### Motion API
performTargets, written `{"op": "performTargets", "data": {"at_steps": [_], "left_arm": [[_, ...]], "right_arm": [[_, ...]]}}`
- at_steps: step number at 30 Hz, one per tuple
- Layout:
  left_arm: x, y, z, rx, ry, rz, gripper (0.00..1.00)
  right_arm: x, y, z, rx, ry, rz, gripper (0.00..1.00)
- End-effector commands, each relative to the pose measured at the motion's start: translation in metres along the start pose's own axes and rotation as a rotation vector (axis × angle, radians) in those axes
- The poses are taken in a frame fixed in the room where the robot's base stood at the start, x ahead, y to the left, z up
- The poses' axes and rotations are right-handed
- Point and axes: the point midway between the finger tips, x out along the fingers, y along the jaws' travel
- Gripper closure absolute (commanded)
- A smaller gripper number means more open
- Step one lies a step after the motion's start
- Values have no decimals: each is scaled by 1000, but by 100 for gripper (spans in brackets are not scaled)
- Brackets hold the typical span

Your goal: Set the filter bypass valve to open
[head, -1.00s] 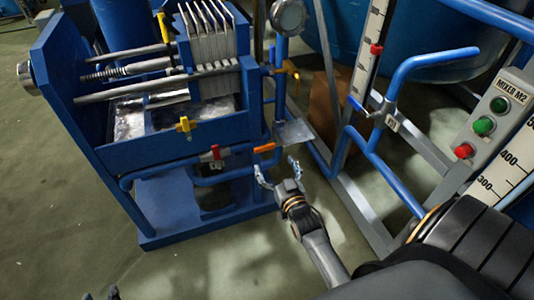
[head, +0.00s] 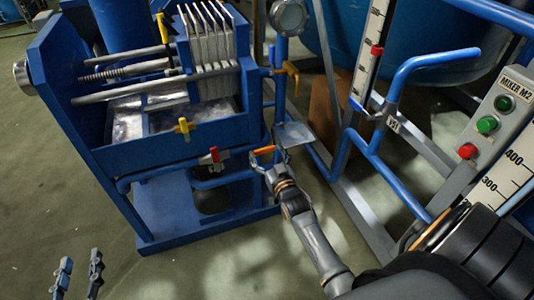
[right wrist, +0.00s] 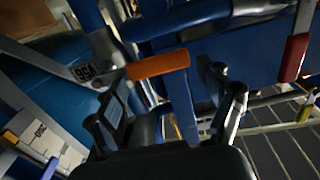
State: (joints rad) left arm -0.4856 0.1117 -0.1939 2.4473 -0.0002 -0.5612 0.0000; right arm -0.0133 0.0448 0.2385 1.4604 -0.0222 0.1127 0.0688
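A valve with an orange lever handle (head: 264,150) sits on the blue pipe right of the filter press. Its handle also shows in the right wrist view (right wrist: 158,66), lying crosswise, with a small tag (right wrist: 86,73) beside it. No readable label names it as the filter bypass valve. My right gripper (head: 270,157) is at this handle with its fingers spread. In the right wrist view my right gripper (right wrist: 172,105) is open, and the handle lies ahead between the fingertips, not clamped. My left gripper (head: 78,272) is open and empty at the bottom left, over the floor.
The blue filter press (head: 190,140) carries a yellow-handled valve (head: 184,126) and a red-handled valve (head: 214,155) close by. A metal plate (head: 294,135) and grey frame bars are just right of my right gripper. The mixer panel (head: 492,115) stands at right. Floor is open at lower left.

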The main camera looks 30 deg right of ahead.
Motion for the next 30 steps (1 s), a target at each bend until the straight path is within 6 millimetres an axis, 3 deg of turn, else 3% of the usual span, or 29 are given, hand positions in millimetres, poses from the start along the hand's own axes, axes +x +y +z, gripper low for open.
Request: {"op": "performTargets", "data": {"at_steps": [1, 6, 9, 20, 30], "left_arm": [[0, 0, 0, 0, 0, 0, 60], [0, 0, 0, 0, -1, -1, 60], [0, 0, 0, 0, -1, -1, 60], [0, 0, 0, 0, 1, -1, 60], [0, 1, -6, -1, 40, 1, 60]], "right_arm": [[0, 0, 0, 0, 0, 0, 38], [0, 0, 0, 0, 1, 0, 73], [0, 0, -1, 0, 1, 0, 87], [1, 0, 2, -34, 2, 0, 88], [2, 0, 18, -246, 5, 1, 88]]}}
